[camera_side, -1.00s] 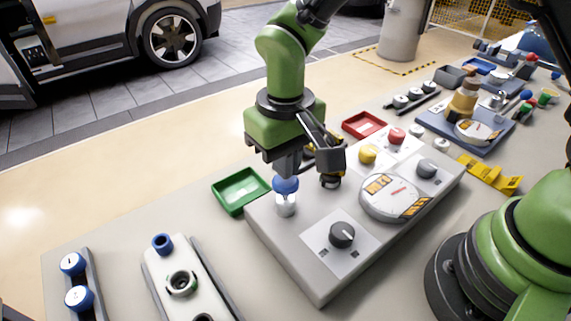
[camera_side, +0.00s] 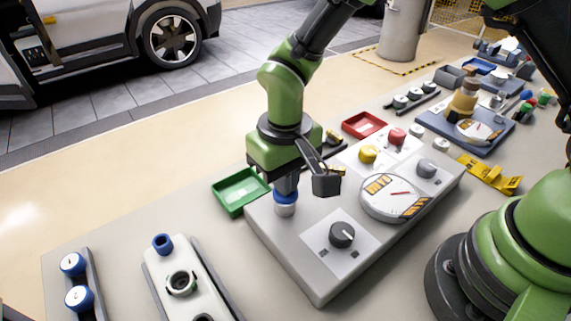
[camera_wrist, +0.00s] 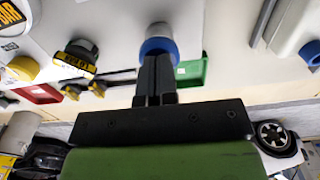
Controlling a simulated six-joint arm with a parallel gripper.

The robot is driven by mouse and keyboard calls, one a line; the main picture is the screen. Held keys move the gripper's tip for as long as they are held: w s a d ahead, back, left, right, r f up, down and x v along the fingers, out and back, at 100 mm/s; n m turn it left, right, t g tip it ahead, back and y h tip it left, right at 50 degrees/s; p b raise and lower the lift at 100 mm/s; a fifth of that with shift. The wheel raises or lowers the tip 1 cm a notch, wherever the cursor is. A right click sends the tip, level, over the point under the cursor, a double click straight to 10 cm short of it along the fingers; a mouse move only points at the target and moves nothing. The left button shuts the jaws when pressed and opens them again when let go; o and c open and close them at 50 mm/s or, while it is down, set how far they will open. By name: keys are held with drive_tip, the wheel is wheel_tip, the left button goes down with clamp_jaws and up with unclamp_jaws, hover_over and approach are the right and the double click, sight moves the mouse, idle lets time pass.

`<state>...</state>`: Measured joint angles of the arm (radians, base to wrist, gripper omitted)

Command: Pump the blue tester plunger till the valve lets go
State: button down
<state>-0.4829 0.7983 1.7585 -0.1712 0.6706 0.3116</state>
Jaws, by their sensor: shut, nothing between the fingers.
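The tester (camera_side: 300,270) is a light grey console. Its blue plunger (camera_side: 285,196) shows as a blue cap low on a pale cylinder at the console's left end. My gripper (camera_side: 286,184) points down with its fingers shut and empty, their tips on top of the blue cap. In the wrist view the shut fingers (camera_wrist: 157,75) meet the blue plunger (camera_wrist: 158,46); the contact face is partly hidden. The round gauge (camera_side: 392,198) faces up on the console, with a red needle; its reading is too small to tell.
A black knob (camera_side: 342,234), a yellow knob (camera_side: 367,154), a red knob (camera_side: 396,136) and a grey knob (camera_side: 427,167) rise from the console. A green tray (camera_side: 240,190) and a red tray (camera_side: 364,124) lie behind it. A white fixture (camera_side: 181,270) stands at left.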

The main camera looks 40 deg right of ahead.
drive_tip(key=shift+f, duration=0.25)
wheel_tip(320, 180, up, 14)
drive_tip(key=shift+r, duration=0.25)
idle(1.7)
wheel_tip(320, 180, up, 2)
drive_tip(key=shift+r, duration=0.25)
drive_tip(key=shift+f, duration=0.1)
wheel_tip(320, 180, down, 14)
drive_tip(key=shift+r, duration=0.1)
idle(0.5)
